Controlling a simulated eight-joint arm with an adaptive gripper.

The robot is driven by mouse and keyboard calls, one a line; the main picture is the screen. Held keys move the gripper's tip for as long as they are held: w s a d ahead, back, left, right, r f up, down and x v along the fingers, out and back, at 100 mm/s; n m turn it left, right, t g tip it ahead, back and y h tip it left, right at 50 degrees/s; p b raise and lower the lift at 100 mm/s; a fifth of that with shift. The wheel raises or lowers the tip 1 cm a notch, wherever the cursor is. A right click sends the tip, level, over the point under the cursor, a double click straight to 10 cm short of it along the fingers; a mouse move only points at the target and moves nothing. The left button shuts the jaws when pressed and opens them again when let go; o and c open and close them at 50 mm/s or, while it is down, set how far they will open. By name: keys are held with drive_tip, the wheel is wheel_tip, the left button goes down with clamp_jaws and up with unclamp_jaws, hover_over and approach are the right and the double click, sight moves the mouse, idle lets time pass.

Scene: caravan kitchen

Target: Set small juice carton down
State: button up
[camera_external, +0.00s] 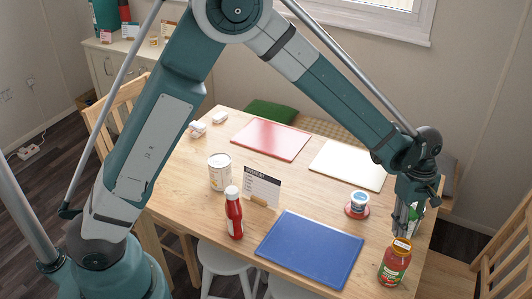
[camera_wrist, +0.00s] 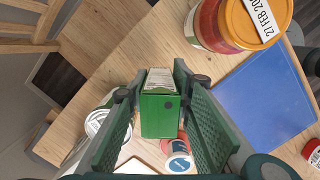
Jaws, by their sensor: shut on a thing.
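The small juice carton (camera_wrist: 160,113) is a green box with a pale printed side and a dark round spot on its end. In the wrist view it sits between the two fingers of my gripper (camera_wrist: 157,105), which is shut on it. In the external view my gripper (camera_external: 406,222) points down near the table's right edge, just behind a red jar. There the carton (camera_external: 417,213) shows only as a green and white patch, partly hidden by the fingers. I cannot tell whether its base touches the table.
The orange-lidded jar (camera_external: 395,263) stands close in front of my gripper. A small tub (camera_external: 358,202) on a red coaster is to its left. A blue board (camera_external: 310,249), ketchup bottle (camera_external: 234,214), sign (camera_external: 262,186) and can (camera_external: 219,172) stand farther left. A cream board (camera_external: 347,164) lies behind.

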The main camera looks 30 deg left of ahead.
drive_tip(key=shift+f, duration=0.7)
drive_tip(key=shift+f+b, duration=0.45)
drive_tip(key=shift+f, duration=1.45)
drive_tip(key=shift+f, duration=0.15)
drive_tip(key=o, duration=1)
drive_tip(key=r, duration=0.4)
drive_tip(key=r+p, duration=0.1)
drive_tip(key=r, duration=0.3)
drive_tip(key=w+a+r+p, duration=0.1)
drive_tip(key=r, duration=0.3)
drive_tip(key=shift+r, duration=0.1)
